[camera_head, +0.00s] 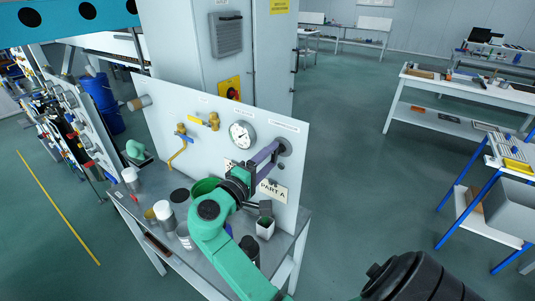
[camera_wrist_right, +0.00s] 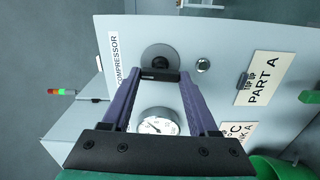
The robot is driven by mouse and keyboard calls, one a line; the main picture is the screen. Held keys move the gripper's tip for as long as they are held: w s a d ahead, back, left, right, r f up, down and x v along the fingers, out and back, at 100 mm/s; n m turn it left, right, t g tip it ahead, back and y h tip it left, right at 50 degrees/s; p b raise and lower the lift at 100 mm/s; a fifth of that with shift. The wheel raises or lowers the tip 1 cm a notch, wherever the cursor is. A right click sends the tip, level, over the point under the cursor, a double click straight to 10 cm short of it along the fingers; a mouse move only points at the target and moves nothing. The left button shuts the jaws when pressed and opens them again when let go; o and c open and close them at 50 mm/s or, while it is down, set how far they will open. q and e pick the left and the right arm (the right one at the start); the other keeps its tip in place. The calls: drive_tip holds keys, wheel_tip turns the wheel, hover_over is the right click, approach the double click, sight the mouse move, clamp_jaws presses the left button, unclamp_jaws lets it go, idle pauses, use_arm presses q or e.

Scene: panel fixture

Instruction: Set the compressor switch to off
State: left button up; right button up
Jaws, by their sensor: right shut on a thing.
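The compressor switch (camera_wrist_right: 157,58) is a round grey disc with a black handle, on the light panel (camera_head: 170,110). In the wrist view it sits beside the COMPRESSOR label (camera_wrist_right: 118,62). In the head view the switch (camera_head: 285,146) is at the panel's upper right. My right gripper (camera_head: 277,148) reaches it from the front. Its purple fingers are shut on the handle in the wrist view (camera_wrist_right: 160,76). The fingertips partly cover the handle, and I cannot tell which setting it points to. My left gripper is not in view.
A PART A sign (camera_head: 272,190) is below the switch. Cans and cups (camera_head: 165,213) crowd the bench (camera_head: 154,246). Open floor (camera_head: 360,150) lies to the right.

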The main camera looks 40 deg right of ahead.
drive_tip(key=shift+d+r+n, duration=0.1)
drive_tip(key=shift+r+n, duration=0.15)
drive_tip(key=shift+n, duration=0.15)
drive_tip(key=o, duration=1.1)
drive_tip(key=shift+o, duration=1.4)
drive_tip(key=shift+d, duration=0.15)
drive_tip(key=shift+d+f, duration=0.2)
drive_tip(key=shift+d, duration=0.05)
drive_tip(key=shift+a, duration=0.15)
